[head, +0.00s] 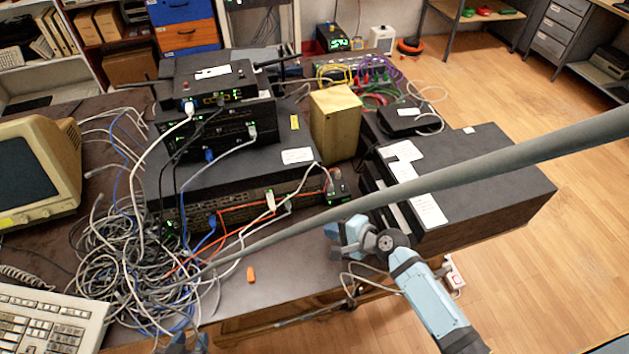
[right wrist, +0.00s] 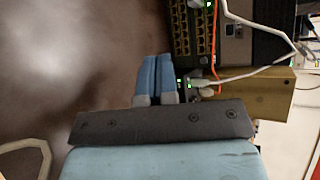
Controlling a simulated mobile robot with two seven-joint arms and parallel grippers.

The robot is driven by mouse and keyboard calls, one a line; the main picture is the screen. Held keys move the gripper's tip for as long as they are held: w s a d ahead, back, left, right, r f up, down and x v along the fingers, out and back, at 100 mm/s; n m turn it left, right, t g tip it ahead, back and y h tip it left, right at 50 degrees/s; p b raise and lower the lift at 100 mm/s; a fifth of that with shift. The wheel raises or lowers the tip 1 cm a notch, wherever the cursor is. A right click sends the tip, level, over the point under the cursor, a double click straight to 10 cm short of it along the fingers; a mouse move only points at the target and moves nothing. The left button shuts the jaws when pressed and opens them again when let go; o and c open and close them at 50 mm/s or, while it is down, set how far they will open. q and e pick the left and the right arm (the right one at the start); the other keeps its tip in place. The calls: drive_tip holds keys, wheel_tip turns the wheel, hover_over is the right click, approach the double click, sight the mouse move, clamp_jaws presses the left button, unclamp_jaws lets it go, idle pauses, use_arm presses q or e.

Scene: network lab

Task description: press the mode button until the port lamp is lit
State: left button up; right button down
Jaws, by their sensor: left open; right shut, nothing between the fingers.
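A large black network switch (head: 235,208) lies at the bottom of the stack on the dark table, its row of ports facing me. Its ports also show in the right wrist view (right wrist: 192,28). A small black box (head: 339,192) with green lights sits at its right end. I cannot make out the mode button or tell which light is the port lamp. My right gripper (head: 342,235) is shut and empty, in front of the box. In the right wrist view its blue fingers (right wrist: 157,60) lie beside the ports. My left gripper (head: 186,344) is open at the bottom edge, mostly cut off.
Tangled cables (head: 130,255) cover the table left of the switch. A yellowish box (head: 336,122) stands behind the small box. A black cabinet (head: 480,180) is at right.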

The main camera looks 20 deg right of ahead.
sight(318, 192)
drive_tip(key=shift+s+r, duration=0.1)
drive_tip(key=shift+s, duration=0.2)
drive_tip(key=shift+w, duration=0.5)
drive_tip(key=w+b, duration=0.2)
drive_tip(key=w, duration=0.4)
drive_tip(key=shift+w+a+b, duration=0.1)
drive_tip(key=shift+w+b, duration=0.15)
drive_tip(key=shift+b, duration=0.05)
use_arm(q)
drive_tip(key=shift+s+d+f, duration=0.1)
drive_tip(key=shift+s+f, duration=0.15)
drive_tip(key=shift+f, duration=0.4)
drive_tip(key=shift+s+d+f, duration=0.1)
drive_tip(key=shift+s+f, duration=0.15)
drive_tip(key=shift+f, duration=0.35)
use_arm(e)
drive_tip(key=shift+w, duration=0.75)
drive_tip(key=shift+w, duration=0.1)
drive_tip(key=shift+w, duration=0.3)
